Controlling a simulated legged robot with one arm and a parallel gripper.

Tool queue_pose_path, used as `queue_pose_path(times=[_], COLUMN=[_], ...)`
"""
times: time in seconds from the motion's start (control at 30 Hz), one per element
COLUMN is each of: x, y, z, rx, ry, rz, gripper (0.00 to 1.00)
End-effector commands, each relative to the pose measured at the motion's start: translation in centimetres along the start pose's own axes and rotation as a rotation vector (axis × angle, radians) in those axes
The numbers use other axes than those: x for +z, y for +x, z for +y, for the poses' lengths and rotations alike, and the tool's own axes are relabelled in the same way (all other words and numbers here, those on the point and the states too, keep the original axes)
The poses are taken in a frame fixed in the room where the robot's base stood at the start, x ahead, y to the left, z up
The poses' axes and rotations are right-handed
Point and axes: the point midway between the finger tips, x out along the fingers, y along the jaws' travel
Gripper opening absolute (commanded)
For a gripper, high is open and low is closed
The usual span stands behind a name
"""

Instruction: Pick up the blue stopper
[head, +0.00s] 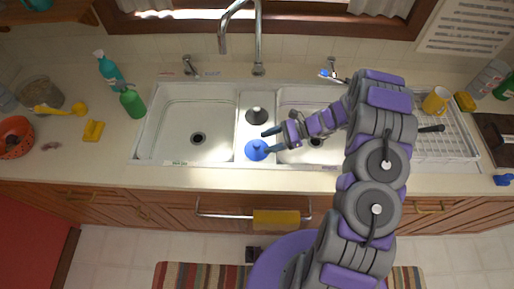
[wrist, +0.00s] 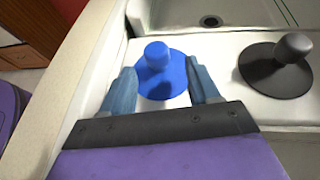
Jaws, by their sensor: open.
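The blue stopper (head: 256,151) sits on the white divider between the two sink basins, near the front edge. In the wrist view the blue stopper (wrist: 160,72) stands upright, its round knob above a wide flat disc. My gripper (head: 268,141) is open and reaches in from the right at the stopper. In the wrist view my gripper (wrist: 164,85) has one blue-grey finger on each side of the stopper. The fingers are apart, and I cannot tell whether they touch the disc.
A black stopper (wrist: 280,65) lies on the same divider, behind the blue one in the head view (head: 256,115). The left basin (head: 190,120) is empty. The faucet (head: 257,40) rises behind the divider. A dish rack (head: 450,145) stands at the right.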

Motion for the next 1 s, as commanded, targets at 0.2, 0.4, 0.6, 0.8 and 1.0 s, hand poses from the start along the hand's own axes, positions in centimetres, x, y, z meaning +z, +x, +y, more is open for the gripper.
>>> queue_pose_path(times=[0.2,0.4,0.6,0.8,1.0], x=[0.0,0.1,0.1,0.1,0.1], y=[2.7,4.9,5.1,5.1,5.1], z=[0.3,0.1,0.1,0.1,0.1], rx=[0.004,0.001,0.0,0.0,0.0], ry=[0.002,0.0,-0.001,0.0,0.0], rz=[-0.002,-0.002,-0.001,-0.001,0.0], gripper=[0.61,0.61,0.61,0.49,0.3])
